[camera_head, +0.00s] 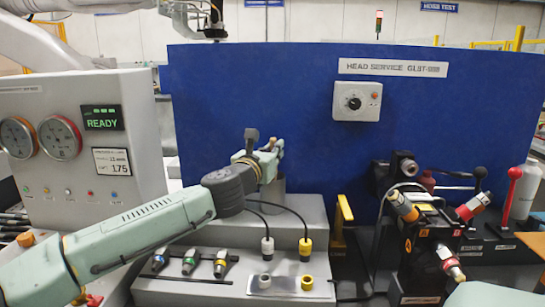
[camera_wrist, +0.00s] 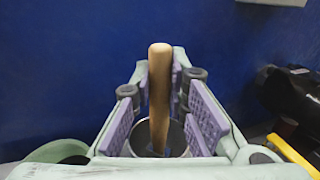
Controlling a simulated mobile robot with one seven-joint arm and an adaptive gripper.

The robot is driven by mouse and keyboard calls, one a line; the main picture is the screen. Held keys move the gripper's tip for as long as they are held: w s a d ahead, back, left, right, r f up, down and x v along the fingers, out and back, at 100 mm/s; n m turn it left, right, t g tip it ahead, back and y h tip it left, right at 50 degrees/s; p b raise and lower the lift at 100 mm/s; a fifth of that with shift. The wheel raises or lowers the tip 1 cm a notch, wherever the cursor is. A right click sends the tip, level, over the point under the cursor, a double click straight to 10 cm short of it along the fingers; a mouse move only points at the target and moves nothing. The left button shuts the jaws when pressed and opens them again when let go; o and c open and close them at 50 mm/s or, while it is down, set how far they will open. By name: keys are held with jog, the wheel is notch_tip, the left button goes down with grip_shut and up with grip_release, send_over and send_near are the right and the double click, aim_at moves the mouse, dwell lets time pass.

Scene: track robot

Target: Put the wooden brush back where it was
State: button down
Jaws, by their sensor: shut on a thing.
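The wooden brush shows in the wrist view as a pale round wooden handle (camera_wrist: 160,85), standing roughly upright between the purple finger pads. My gripper (camera_wrist: 161,100) is shut on this handle. The lower end of the brush goes down toward a round grey cup (camera_wrist: 179,138); I cannot tell whether it is inside the cup or above it. In the head view my gripper (camera_head: 272,152) is over the grey cylindrical cup (camera_head: 273,190) on the grey bench. The brush is mostly hidden there by the gripper, with only a small brownish bit showing.
A blue panel (camera_head: 260,90) stands close behind. Two cabled plugs (camera_head: 267,245) and a row of connectors (camera_head: 189,262) are on the bench front. A yellow handle (camera_head: 343,208) and a dark valve assembly (camera_head: 425,250) are at right. A gauge cabinet (camera_head: 85,140) stands at left.

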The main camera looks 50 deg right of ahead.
jog(key=shift+f, duration=0.9)
jog(key=shift+f, duration=0.15)
jog(key=c, duration=1.6)
grip_release()
